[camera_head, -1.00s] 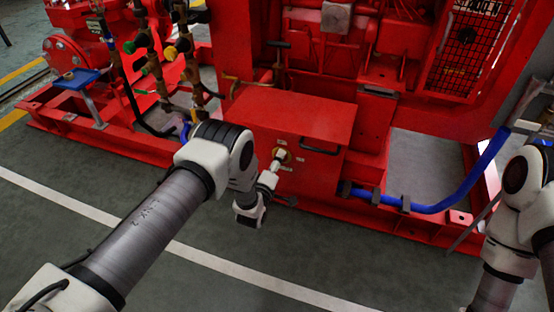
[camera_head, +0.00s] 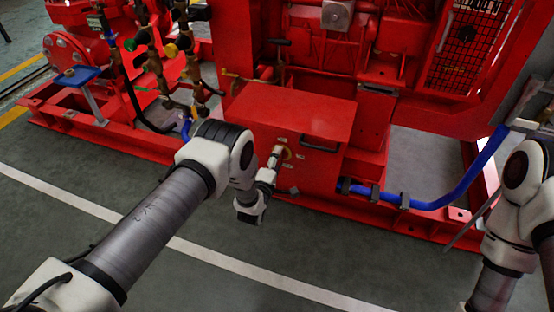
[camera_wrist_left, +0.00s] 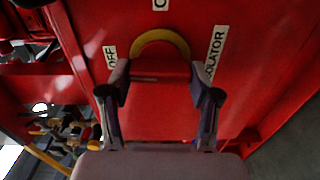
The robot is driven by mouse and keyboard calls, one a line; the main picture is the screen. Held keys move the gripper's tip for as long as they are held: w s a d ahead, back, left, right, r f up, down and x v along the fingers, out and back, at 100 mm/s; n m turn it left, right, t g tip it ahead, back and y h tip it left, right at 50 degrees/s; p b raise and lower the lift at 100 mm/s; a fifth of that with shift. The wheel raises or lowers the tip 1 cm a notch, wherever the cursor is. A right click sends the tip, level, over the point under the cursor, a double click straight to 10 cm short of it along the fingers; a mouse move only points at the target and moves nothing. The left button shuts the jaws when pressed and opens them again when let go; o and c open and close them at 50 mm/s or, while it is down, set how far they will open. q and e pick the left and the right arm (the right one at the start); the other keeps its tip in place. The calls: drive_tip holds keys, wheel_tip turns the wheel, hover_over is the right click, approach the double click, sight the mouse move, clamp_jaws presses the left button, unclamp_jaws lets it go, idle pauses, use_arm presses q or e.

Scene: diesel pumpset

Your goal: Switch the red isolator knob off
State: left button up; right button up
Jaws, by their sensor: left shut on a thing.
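The red isolator knob (camera_wrist_left: 160,97) sits in front of a yellow ring plate (camera_wrist_left: 160,38) on a red panel. My left gripper (camera_wrist_left: 161,82) is shut on the knob, one finger on each side. An OFF label (camera_wrist_left: 111,56) is at the left of the ring, an ISOLATOR label (camera_wrist_left: 216,50) at the right, and a cut-off label at the top edge. In the head view, my left gripper (camera_head: 276,157) is at the front of the red box (camera_head: 305,120) and hides the knob. The right gripper is out of view.
A black handle (camera_head: 320,146) is on the box front, right of my gripper. A blue hose (camera_head: 440,207) runs along the right. Pipes with valves (camera_head: 160,62) stand at the left. The grey floor in front is clear.

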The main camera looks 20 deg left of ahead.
use_arm(q)
drive_tip(key=o, duration=1.1)
drive_tip(key=shift+o, duration=0.2)
drive_tip(key=s, duration=1.2)
drive_tip(key=shift+a, duration=0.25)
